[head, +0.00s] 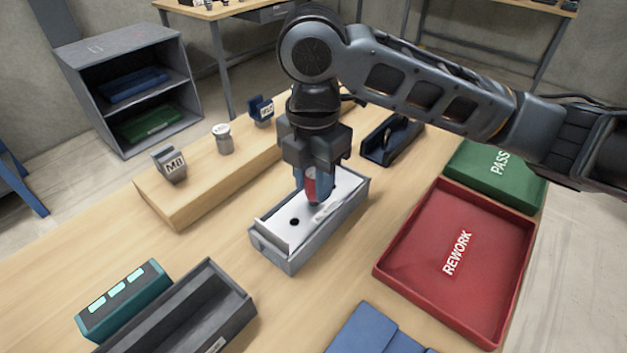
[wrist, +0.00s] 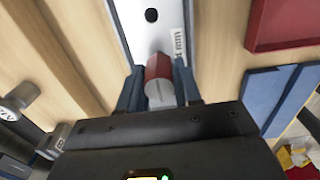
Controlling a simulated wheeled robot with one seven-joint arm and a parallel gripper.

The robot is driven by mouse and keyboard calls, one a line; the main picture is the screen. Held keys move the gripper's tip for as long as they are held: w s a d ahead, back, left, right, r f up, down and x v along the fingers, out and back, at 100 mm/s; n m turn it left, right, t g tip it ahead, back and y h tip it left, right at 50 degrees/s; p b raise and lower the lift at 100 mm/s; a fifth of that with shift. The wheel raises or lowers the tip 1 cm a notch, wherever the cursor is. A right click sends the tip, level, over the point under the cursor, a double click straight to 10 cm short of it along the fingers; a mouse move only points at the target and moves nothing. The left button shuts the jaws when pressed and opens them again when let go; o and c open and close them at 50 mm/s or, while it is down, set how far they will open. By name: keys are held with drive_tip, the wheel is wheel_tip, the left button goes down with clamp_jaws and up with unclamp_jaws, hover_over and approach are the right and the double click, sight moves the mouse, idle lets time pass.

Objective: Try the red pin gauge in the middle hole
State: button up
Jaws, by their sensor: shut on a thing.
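The red pin gauge (head: 311,186) is between the fingers of my gripper (head: 313,192), which is shut on it. It points down over the white plate (head: 276,226) of a grey box (head: 272,256). In the wrist view the gauge (wrist: 158,67) shows a red band and a pale metal end between my blue fingertips (wrist: 160,90). One dark hole (head: 294,222) lies clear of the gauge, and it also shows in the wrist view (wrist: 151,15). Other holes are hidden by my gripper. I cannot tell whether the gauge's lower end is in a hole.
A red REWORK tray (head: 420,258) and a green PASS tray (head: 485,175) stand at the right. A wooden block (head: 200,200) bears a grey M8 piece (head: 171,165) and a knob (head: 223,138). A dark open tray (head: 190,315) and teal box (head: 122,300) lie front left.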

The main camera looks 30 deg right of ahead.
drive_tip(key=shift+r, duration=0.1)
drive_tip(key=shift+r+p, duration=2.05)
drive_tip(key=shift+r, duration=0.4)
drive_tip(key=shift+f, duration=0.2)
drive_tip(key=shift+f+b, duration=1.55)
drive_tip(key=shift+f, duration=0.45)
drive_tip(key=shift+f, duration=0.35)
drive_tip(key=shift+r, duration=0.1)
drive_tip(key=shift+r+p, duration=1.9)
drive_tip(key=shift+r, duration=0.55)
